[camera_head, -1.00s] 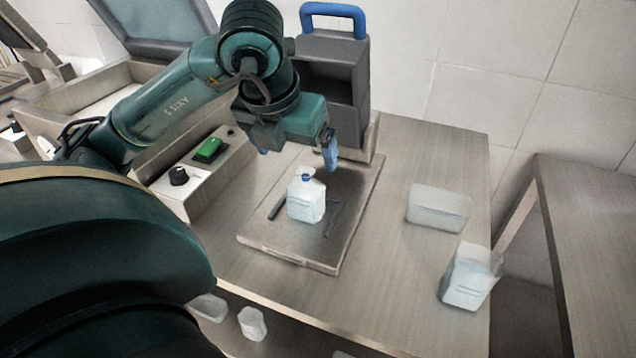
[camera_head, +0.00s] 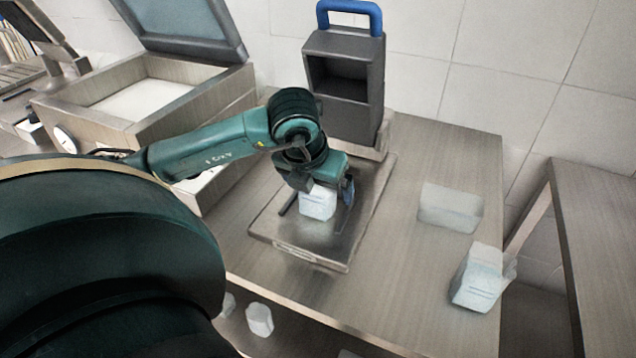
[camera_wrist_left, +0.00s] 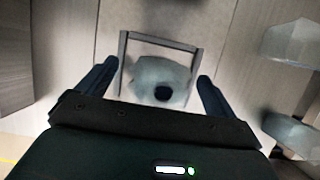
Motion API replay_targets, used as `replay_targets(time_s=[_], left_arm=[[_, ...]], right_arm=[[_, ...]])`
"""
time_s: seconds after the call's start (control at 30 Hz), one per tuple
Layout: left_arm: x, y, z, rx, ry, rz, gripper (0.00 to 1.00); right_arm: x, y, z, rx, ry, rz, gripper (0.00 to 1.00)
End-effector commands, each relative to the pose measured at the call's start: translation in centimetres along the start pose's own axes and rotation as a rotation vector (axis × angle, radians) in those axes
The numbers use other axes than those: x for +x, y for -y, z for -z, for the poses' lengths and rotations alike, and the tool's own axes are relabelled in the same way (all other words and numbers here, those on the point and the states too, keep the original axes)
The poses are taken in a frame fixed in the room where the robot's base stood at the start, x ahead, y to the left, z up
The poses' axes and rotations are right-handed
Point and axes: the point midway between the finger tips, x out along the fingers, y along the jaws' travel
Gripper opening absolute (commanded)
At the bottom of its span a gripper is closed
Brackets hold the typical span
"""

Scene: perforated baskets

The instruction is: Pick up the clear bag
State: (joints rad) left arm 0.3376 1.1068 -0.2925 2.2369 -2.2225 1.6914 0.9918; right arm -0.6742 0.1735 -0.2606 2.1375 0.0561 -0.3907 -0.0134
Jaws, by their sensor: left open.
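The clear bag (camera_head: 317,205) is a whitish translucent pouch standing on the flat metal plate of the device. It also shows in the left wrist view (camera_wrist_left: 160,80), from above, with a dark round cap on top. My left gripper (camera_head: 321,196) is open and has come down over the bag. In the left wrist view its two dark fingers (camera_wrist_left: 157,72) stand on either side of the bag, with a visible gap on each side. The gripper hides the bag's top in the head view. My right gripper is not in view.
A dark device with a blue handle (camera_head: 345,95) stands behind the plate (camera_head: 325,248). A clear tub (camera_head: 450,207) and another clear bag (camera_head: 478,277) stand to the right on the table. A lidded machine (camera_head: 150,95) is at the left. The table between is bare.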

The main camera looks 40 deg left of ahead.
Motion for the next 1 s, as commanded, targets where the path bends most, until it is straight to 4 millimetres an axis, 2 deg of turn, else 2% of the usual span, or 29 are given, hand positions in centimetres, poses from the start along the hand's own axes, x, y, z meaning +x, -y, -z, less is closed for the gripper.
replay_targets(time_s=[0.23, 0.9, 1.0], left_arm=[[0.10, 0.01, 0.00, 0.000, 0.000, 0.000, 0.91], [0.02, 0.01, -0.05, 0.000, 0.002, 0.000, 0.36], [0.02, 0.01, -0.05, 0.000, 0.002, 0.000, 0.36]], right_arm=[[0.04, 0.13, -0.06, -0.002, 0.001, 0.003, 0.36], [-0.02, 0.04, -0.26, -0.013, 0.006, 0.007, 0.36], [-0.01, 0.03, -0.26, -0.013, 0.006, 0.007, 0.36]])
